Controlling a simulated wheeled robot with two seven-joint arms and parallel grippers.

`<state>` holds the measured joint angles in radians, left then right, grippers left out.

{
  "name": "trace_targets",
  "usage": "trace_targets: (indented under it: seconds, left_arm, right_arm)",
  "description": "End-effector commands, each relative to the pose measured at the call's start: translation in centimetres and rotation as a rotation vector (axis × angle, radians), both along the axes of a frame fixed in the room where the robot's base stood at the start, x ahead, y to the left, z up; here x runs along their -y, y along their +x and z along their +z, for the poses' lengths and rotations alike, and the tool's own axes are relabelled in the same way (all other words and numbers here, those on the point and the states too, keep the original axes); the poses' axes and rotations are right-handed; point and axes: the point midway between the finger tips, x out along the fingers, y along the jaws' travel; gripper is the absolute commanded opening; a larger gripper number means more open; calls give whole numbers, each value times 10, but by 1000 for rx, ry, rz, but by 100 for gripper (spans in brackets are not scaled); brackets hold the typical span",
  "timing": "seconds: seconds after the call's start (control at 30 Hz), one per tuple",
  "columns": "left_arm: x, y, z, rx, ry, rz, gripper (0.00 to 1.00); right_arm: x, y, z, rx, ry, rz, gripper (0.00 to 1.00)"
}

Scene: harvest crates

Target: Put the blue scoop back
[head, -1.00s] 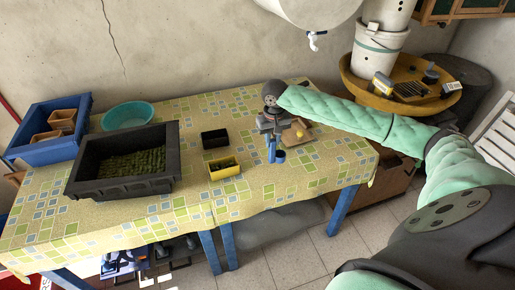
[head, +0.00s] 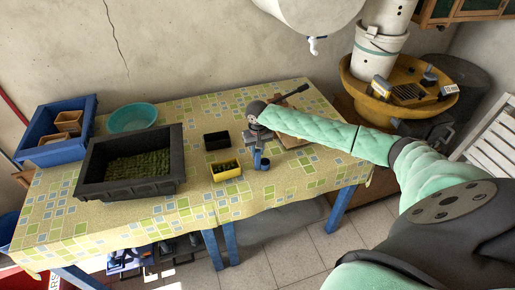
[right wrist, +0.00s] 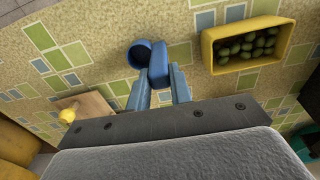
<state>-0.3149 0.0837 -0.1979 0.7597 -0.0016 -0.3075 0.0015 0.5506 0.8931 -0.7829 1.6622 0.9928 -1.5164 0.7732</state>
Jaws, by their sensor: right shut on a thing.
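The blue scoop (head: 265,163) is in my right gripper, above the right half of the patterned table. In the right wrist view its round cup (right wrist: 139,55) sticks out to the left of the fingers. My right gripper (head: 258,155) is shut on the scoop's handle (right wrist: 158,66); its two blue fingers (right wrist: 158,90) lie either side of it. I cannot tell whether the scoop touches the cloth. My left gripper is not in view.
A yellow box of green produce (head: 227,173) stands just left of the scoop, with a small black box (head: 216,140) behind it. A wooden board (right wrist: 92,107) with a yellow knob lies beside the gripper. A large black crate (head: 178,160) stands farther left.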

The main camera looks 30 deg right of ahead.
Motion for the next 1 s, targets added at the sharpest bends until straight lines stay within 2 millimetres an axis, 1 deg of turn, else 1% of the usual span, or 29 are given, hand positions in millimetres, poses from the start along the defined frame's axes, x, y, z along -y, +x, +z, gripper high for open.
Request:
trace_targets:
  seconds: [0.1,0.4,0.43,0.47,0.5,0.53,0.83,1.0]
  left_arm:
    - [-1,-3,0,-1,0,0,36]
    - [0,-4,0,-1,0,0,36]
    - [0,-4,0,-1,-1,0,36]
    - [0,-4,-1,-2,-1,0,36]
    - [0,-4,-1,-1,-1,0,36]
    - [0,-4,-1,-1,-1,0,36]
    - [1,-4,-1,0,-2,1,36]
    - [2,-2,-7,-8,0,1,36]
  right_arm:
    - [0,0,-2,1,0,0,0]
    - [0,0,-4,1,0,0,0]
    - [0,0,-4,1,0,0,25]
    - [0,0,-4,1,0,0,31]
    - [0,0,-4,1,0,0,39]
    - [0,0,-4,1,0,0,43]
    - [0,0,-3,2,0,0,43]
    - [0,1,6,3,-1,0,43]
